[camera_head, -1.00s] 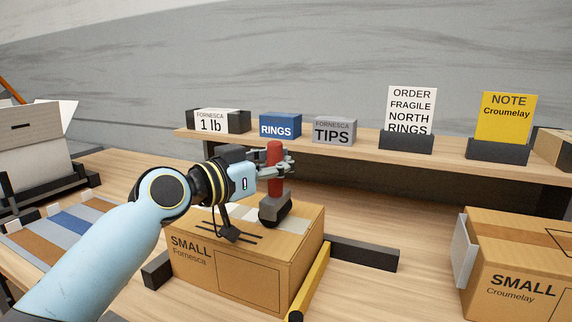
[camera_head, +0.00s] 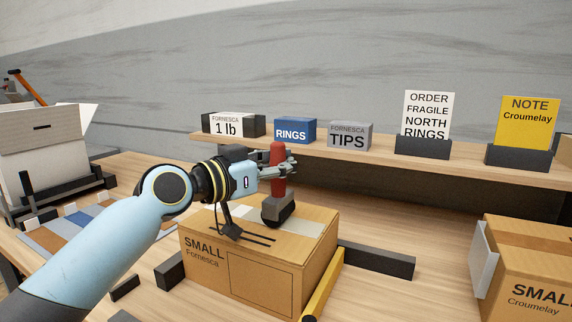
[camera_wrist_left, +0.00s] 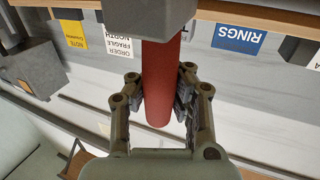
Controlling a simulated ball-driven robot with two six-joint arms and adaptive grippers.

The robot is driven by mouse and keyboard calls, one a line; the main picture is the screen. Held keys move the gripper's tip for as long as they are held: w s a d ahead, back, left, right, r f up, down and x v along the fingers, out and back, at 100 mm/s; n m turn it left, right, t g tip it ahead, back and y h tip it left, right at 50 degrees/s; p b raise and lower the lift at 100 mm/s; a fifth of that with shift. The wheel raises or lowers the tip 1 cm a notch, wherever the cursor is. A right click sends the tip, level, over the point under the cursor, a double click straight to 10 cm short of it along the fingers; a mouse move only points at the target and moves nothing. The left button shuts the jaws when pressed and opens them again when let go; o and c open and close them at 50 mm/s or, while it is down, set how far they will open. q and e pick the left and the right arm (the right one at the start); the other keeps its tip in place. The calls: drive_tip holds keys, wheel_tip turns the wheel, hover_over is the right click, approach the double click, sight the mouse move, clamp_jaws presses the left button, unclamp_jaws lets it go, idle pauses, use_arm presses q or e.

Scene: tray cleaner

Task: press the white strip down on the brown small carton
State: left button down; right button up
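The brown small carton (camera_head: 262,285), marked "SMALL Fornesca", stands closed on the table in the head view. The pale white strip (camera_head: 308,221) lies across its top, partly hidden by the tool and gripper. My left gripper (camera_head: 284,161) is shut around the red handle of a roller tool (camera_head: 277,154) above the carton. The tool's dark roller head (camera_head: 278,208) is down at the strip; exact contact is hard to tell. In the left wrist view the fingers (camera_wrist_left: 160,88) clasp the red handle (camera_wrist_left: 160,60) from both sides. My right gripper is not in view.
A yellow bar (camera_head: 322,285) and dark blocks (camera_head: 378,261) border the carton. Another small carton (camera_head: 530,270) stands at the right. A shelf behind holds a RINGS box (camera_head: 295,130), a TIPS box (camera_head: 350,136) and signs. An open white box (camera_head: 45,148) is at the left.

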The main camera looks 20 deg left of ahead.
use_arm(q)
drive_tip(key=shift+a+f, duration=0.15)
drive_tip(key=shift+a+b, duration=0.3)
drive_tip(key=shift+a, duration=1)
drive_tip(key=shift+a, duration=0.1)
drive_tip(key=shift+w+a+b, duration=0.1)
drive_tip(key=shift+a+b, duration=0.85)
drive_tip(key=shift+a, duration=0.15)
